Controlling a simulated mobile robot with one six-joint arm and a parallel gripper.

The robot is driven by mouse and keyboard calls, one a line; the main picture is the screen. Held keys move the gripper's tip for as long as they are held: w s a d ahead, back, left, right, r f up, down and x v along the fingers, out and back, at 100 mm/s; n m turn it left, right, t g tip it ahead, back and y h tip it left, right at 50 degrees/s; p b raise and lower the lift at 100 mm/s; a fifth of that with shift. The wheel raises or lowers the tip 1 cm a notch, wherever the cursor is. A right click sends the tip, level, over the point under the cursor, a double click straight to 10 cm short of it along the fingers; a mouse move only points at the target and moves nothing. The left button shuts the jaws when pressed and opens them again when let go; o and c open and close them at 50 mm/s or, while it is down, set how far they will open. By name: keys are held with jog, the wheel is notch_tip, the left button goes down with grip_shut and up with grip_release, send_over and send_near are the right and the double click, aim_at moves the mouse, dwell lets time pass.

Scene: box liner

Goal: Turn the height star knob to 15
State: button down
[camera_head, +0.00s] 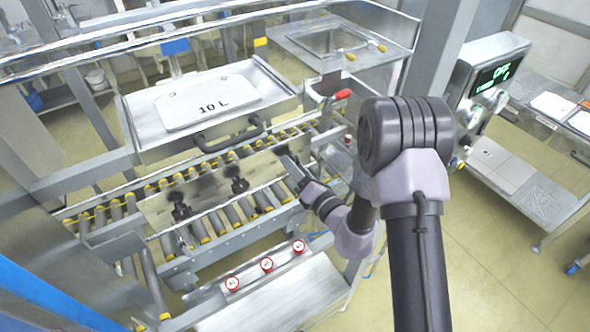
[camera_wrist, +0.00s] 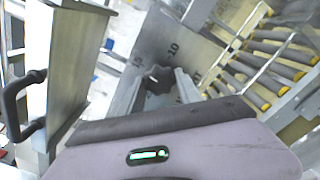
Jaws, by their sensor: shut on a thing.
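A dark star knob (camera_wrist: 158,80) with a light pointer mark sits on a grey metal plate (camera_wrist: 180,40) in the wrist view. Printed dial marks ring it; one reads 10, and the others are too small or blurred to read surely. My gripper (camera_wrist: 156,88) has a finger on each side of the knob and is shut on it. In the head view my gripper (camera_head: 291,165) is at the right end of the long plate, largely covering this knob. Two other dark knobs, one in the middle (camera_head: 238,185) and one at the left (camera_head: 181,212), stand on the same plate.
A roller conveyor (camera_head: 215,228) runs behind and below the plate. Several red-ringed buttons (camera_head: 267,264) are in front.

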jog(key=shift+f+n+b, duration=0.1)
jog(key=shift+n+b, duration=0.25)
jog(key=shift+n, duration=0.55)
jog(key=c, duration=0.8)
grip_release()
jog(key=shift+c, duration=0.2)
jog(key=p+v, duration=0.4)
jog(key=v, duration=1.3)
jog(key=shift+s+d, duration=0.2)
